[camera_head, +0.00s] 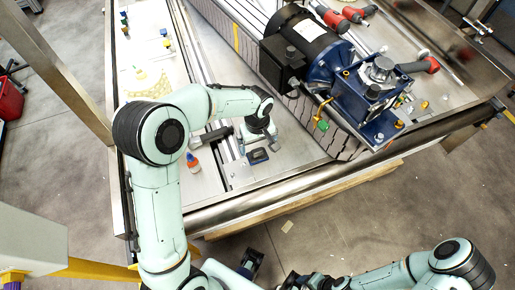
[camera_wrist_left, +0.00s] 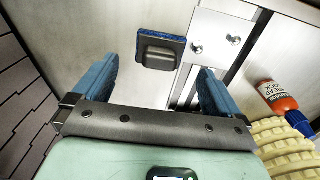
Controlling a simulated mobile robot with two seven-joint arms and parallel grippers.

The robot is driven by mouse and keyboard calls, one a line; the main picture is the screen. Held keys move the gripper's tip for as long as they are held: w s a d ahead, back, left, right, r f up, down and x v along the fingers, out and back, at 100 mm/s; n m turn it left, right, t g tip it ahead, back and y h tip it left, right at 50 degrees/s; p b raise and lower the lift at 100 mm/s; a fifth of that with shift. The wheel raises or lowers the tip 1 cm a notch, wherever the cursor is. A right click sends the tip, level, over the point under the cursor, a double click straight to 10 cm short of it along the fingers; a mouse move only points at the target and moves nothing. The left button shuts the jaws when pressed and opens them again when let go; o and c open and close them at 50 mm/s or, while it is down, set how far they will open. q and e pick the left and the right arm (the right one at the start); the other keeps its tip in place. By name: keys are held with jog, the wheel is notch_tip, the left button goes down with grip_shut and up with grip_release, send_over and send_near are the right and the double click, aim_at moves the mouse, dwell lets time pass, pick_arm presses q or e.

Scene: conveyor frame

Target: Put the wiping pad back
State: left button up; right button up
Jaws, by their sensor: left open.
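The wiping pad (camera_wrist_left: 161,50) has a dark grey grip on a blue pad and lies on the light metal surface. It also shows in the head view (camera_head: 258,156), just beyond the fingertips of my left gripper (camera_head: 258,144). In the left wrist view, the blue fingers of my left gripper (camera_wrist_left: 160,78) are spread apart with nothing between them. The pad lies ahead of the gap, apart from both fingers.
A red-and-white bottle with a blue cap (camera_wrist_left: 278,97) stands near the right finger; it also shows in the head view (camera_head: 193,162). A blue-and-black motor pump unit (camera_head: 330,75) sits on the belt at the right. A metal rail (camera_head: 290,187) edges the conveyor frame.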

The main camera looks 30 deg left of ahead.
aim_at(258, 151)
pick_arm(q)
notch_tip(258, 151, up, 8)
jog(key=shift+p, duration=0.35)
pick_arm(e)
jog(key=shift+w+r, duration=0.15)
jog(key=shift+r, duration=0.25)
pick_arm(q)
jog(key=shift+s+d, duration=0.1)
